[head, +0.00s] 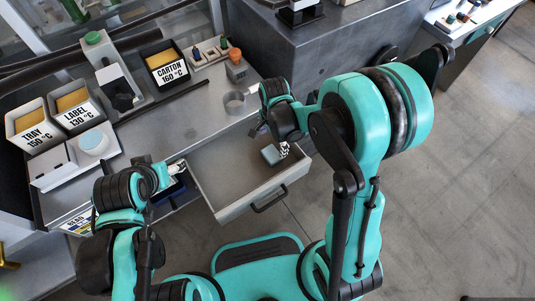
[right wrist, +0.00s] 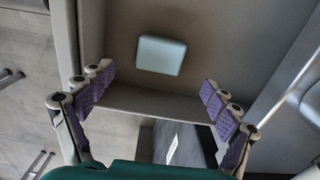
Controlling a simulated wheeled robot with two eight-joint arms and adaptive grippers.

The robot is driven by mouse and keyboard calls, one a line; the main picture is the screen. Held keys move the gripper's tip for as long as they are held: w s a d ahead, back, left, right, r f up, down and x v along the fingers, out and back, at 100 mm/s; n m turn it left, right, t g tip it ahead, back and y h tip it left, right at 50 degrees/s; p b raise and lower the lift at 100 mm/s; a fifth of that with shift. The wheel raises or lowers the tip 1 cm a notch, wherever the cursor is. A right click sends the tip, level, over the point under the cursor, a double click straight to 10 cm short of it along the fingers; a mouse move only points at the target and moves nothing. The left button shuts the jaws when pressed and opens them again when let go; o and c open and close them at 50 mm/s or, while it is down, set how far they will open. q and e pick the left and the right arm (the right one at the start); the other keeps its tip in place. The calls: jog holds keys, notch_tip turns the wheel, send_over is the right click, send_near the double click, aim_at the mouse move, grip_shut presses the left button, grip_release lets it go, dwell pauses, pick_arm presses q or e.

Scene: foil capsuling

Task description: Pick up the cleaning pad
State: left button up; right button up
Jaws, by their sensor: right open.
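The cleaning pad (head: 270,154) is a small light blue block lying in the open drawer (head: 213,187). In the right wrist view the pad (right wrist: 161,54) lies flat and whole on the drawer floor, beyond the fingertips. My right gripper (head: 284,150) is over the drawer, close to the pad. In the right wrist view its purple-padded fingers (right wrist: 157,88) are spread wide with nothing between them. My left gripper (head: 178,168) is by the drawer's left side, near the bench front; its fingers are too small to judge.
The drawer's front wall carries a dark handle (head: 270,200). On the bench stand TRAY (head: 33,137), LABEL (head: 77,114) and CARTON (head: 167,74) bins and a grey ring (head: 234,103). A dark grey cabinet (head: 330,50) stands behind. Open floor lies to the right.

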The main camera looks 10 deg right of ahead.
aim_at(272, 154)
notch_tip(272, 154, down, 7)
jog(key=b, duration=0.3)
jog(key=shift+a, duration=0.1)
jog(key=shift+r, duration=0.1)
jog(key=c, duration=1.3)
jog(key=shift+c, duration=0.2)
notch_tip(272, 154, up, 10)
jog(key=p, duration=0.4)
jog(key=o, duration=0.3)
jog(key=shift+r, duration=0.1)
jog(key=shift+c, duration=0.3)
